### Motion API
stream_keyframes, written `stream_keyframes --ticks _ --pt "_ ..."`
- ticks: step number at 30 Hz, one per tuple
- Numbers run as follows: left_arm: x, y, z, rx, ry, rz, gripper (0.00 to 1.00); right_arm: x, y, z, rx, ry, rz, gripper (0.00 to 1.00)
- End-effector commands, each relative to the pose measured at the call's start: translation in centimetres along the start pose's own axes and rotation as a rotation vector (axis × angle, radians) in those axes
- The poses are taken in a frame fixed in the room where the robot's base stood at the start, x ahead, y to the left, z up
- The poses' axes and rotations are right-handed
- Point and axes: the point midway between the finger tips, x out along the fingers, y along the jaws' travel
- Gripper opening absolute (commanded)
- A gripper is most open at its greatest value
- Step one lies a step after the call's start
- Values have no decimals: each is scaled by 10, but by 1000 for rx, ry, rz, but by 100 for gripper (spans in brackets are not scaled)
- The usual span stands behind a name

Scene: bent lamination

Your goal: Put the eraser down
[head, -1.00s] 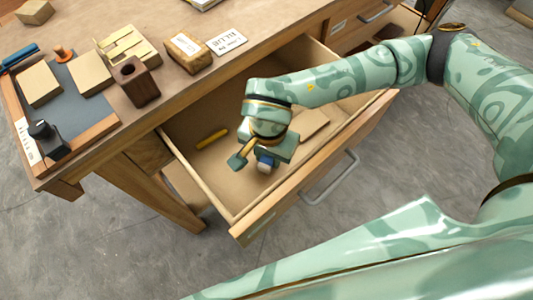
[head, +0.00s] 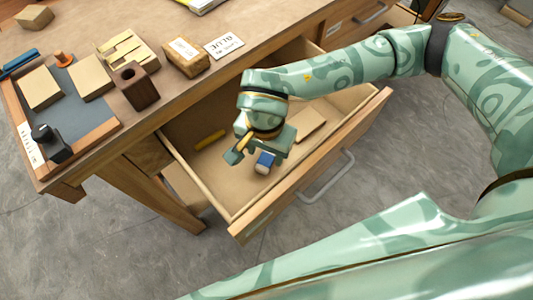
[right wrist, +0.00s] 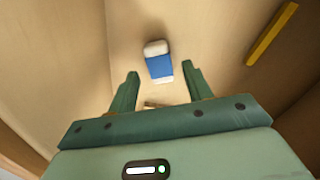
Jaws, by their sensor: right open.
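The eraser, white with a blue sleeve, lies on the floor of the open drawer (head: 231,186). It shows in the head view (head: 265,161) and in the right wrist view (right wrist: 159,63). My right gripper (head: 252,160) is over the drawer with its fingers open. In the right wrist view, the eraser appears between and just beyond the spread fingertips (right wrist: 160,72), with space at both sides. Nothing is held. My left gripper is not in view.
A yellow stick (head: 210,139) and a flat tan piece (head: 309,124) lie in the drawer. Drawer walls surround my right gripper. On the bench (head: 110,30) stand a dark holed block (head: 136,86), a wrapped block (head: 186,57) and a tray (head: 100,130) with wood pieces.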

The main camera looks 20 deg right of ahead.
Motion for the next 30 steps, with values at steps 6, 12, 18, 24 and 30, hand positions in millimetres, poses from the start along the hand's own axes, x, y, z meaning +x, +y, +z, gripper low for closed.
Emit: stream_keyframes --ticks 6,12,18,24,30 --pt "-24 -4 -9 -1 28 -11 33 -61 -1 0 -1 6 -8 50" --pt "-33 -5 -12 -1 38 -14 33 -88 0 0 -1 3 -4 50" --pt "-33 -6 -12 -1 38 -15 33 -92 0 0 -1 0 -1 50" --pt "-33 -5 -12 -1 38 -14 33 -92 0 0 -1 0 -1 50" --pt "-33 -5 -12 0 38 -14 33 -92 0 0 -1 0 -1 50"
